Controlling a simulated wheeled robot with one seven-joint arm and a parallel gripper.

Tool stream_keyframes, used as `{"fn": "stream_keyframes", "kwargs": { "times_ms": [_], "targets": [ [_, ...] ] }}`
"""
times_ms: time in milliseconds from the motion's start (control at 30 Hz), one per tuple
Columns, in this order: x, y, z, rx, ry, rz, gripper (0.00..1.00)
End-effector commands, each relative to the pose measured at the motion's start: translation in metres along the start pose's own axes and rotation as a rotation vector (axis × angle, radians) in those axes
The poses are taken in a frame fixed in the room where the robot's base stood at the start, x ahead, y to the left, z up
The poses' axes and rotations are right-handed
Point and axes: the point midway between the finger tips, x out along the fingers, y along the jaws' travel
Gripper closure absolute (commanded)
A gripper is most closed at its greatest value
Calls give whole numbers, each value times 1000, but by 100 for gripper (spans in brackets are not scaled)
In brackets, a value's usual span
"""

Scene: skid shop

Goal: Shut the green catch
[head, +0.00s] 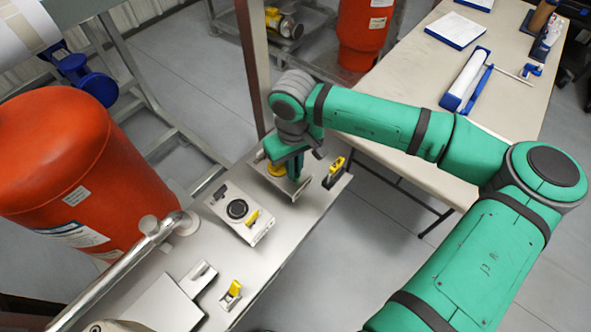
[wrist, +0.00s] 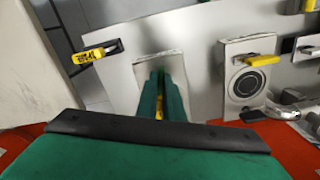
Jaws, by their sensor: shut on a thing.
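My gripper (head: 296,177) is shut at a small pale plate (head: 277,182) on the far end of the metal bench. In the wrist view my green fingers (wrist: 162,85) close together in front of that plate (wrist: 152,65). The green catch is at this plate, between my fingers. They hide nearly all of it, and its green is hard to tell from theirs. I cannot tell how far the catch is turned.
A yellow-and-black catch (head: 335,170) stands close right of my gripper. A plate with a black dial and yellow handle (head: 252,217) is nearer, and another yellow catch (head: 234,289) nearer still. A red tank (head: 85,165) stands left; a beige table (head: 500,70) is right.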

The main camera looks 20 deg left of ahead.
Motion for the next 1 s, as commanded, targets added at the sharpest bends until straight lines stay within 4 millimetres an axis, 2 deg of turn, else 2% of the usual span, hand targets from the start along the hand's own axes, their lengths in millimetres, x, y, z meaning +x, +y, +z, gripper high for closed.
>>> {"fn": "stream_keyframes", "kwargs": {
  "times_ms": [333,667,800,833,900,1000],
  "targets": [
    [2,0,3,-266,-8,-2,100],
    [2,0,3,-297,-7,-3,100],
    [2,0,2,-365,-7,-2,100],
    [2,0,2,-361,-7,-3,86],
    [2,0,2,-359,-5,-3,74],
    [1,0,2,-358,-4,-2,74]
  ]
}}
